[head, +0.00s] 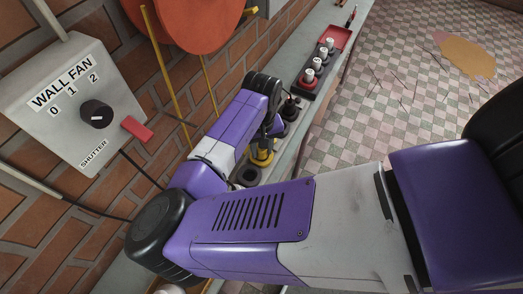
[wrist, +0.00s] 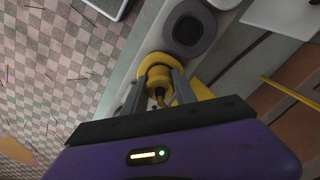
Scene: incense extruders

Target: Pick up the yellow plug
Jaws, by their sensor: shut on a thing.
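The yellow plug (wrist: 157,77) is between the two fingers of my gripper (wrist: 159,88) in the wrist view. The fingers are shut on it, one on each side. A wider yellow round part shows just beyond the fingertips; I cannot tell whether it belongs to the plug or to what it sits in. In the head view yellow (head: 262,158) shows low on the narrow ledge, below my gripper (head: 270,135), partly hidden by my arm. I cannot tell whether the plug is clear of the ledge.
Along the ledge (head: 325,22) stand a black rack (head: 303,85) of white-topped pieces and a red tray (head: 336,38). The brick wall carries a wall fan switch box (head: 70,90). The tiled floor lies right.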

